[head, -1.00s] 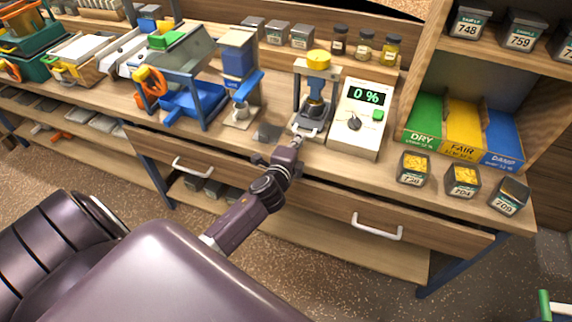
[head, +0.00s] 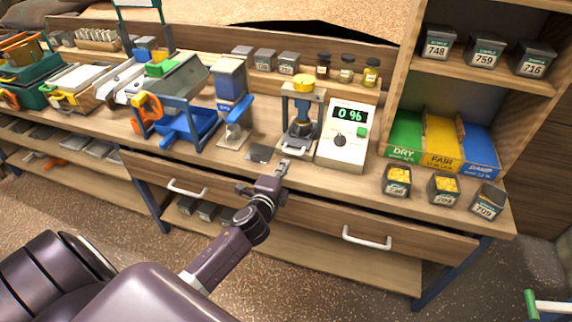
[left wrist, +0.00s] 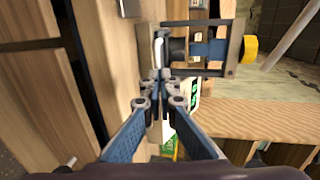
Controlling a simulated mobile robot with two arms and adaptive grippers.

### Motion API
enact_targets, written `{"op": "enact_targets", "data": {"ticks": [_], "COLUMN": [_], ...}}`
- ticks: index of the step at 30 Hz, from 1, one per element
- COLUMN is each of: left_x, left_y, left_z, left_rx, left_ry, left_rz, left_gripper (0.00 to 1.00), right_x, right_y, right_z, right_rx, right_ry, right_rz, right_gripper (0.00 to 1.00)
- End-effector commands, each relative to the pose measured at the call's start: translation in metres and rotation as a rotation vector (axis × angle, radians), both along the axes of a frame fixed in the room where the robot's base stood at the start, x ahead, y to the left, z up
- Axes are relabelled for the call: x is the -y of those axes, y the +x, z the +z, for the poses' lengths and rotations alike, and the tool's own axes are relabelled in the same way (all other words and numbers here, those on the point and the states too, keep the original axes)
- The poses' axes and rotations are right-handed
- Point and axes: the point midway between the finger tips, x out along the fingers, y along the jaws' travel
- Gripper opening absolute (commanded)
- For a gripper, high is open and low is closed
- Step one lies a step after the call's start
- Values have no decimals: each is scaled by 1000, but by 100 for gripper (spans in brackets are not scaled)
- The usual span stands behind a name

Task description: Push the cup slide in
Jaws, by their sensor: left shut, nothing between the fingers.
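The tester press (head: 302,115) with a yellow knob stands on the bench left of the meter. Its cup slide, with a white front handle (head: 293,152), is at the press base facing the bench's front edge. My left gripper (head: 281,168) is shut and empty, just in front of the handle. In the left wrist view the press frame (left wrist: 205,50) lies sideways with its yellow knob at right. The white handle (left wrist: 158,48) is just beyond my shut fingertips (left wrist: 160,82); I cannot tell whether they touch. How far the slide is in is unclear. My right gripper is not in view.
The meter (head: 345,135) reading 0 % stands close right of the press. A grey plate (head: 259,153) lies on the bench to the left. Drawers with white handles (head: 366,238) are below the bench edge. Labelled sample cups (head: 397,180) stand at right.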

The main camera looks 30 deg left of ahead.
Motion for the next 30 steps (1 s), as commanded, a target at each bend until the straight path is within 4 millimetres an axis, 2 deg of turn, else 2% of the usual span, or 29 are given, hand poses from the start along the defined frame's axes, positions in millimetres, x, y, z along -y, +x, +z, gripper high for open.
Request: {"op": "enact_targets", "data": {"ticks": [3, 9, 11, 16, 24, 26, 28, 30], "left_x": [4, 12, 14, 18, 20, 20, 20, 22], "left_y": [-16, -47, -55, -71, -76, -77, -79, -83], "left_z": [2, 8, 11, 14, 16, 10, -8, -41], "left_rx": [0, -1, -1, -1, -2, -11, -38, -86], "left_ry": [1, 0, 0, 0, 0, -10, -37, -91], "left_rz": [0, -1, 0, 1, 1, 2, 6, 14], "left_gripper": [0, 0, 0, 0, 0, 0, 0, 0], "right_x": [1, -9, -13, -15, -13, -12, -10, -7], "right_y": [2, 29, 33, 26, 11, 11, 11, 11], "right_z": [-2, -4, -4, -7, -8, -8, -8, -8], "right_rx": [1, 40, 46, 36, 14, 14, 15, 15], "right_ry": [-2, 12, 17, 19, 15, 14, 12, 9], "right_rz": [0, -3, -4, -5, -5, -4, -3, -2], "right_gripper": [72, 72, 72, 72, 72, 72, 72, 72]}}
